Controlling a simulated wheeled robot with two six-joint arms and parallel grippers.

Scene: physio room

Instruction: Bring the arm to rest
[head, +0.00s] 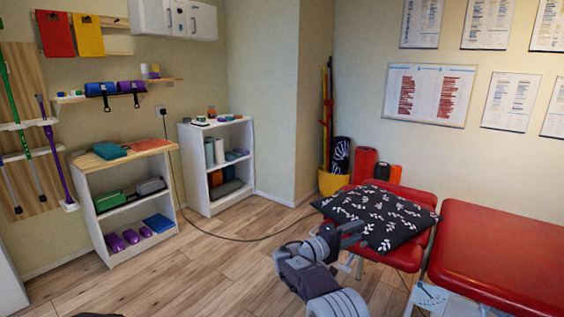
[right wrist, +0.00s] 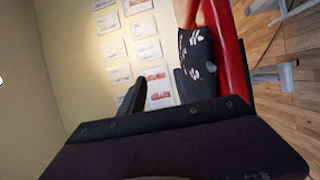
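My right arm (head: 310,275) reaches up from the bottom of the head view. Its gripper (head: 350,234) is just in front of the near left edge of a black cushion with white leaf patterns (head: 380,216); I cannot tell whether they touch. The cushion lies on a red padded treatment table (head: 490,250). In the right wrist view the two dark fingers (right wrist: 158,95) stand apart, and only wall and posters show between them. The cushion (right wrist: 197,52) shows beyond the right finger. The right gripper holds nothing visible.
Two white shelf units (head: 150,236) (head: 222,160) with rolls and boxes stand at the left wall. A yellow bucket (head: 330,182) stands in the corner. A dark cord (head: 245,240) crosses the wooden floor (head: 225,270), which is otherwise clear between shelves and table.

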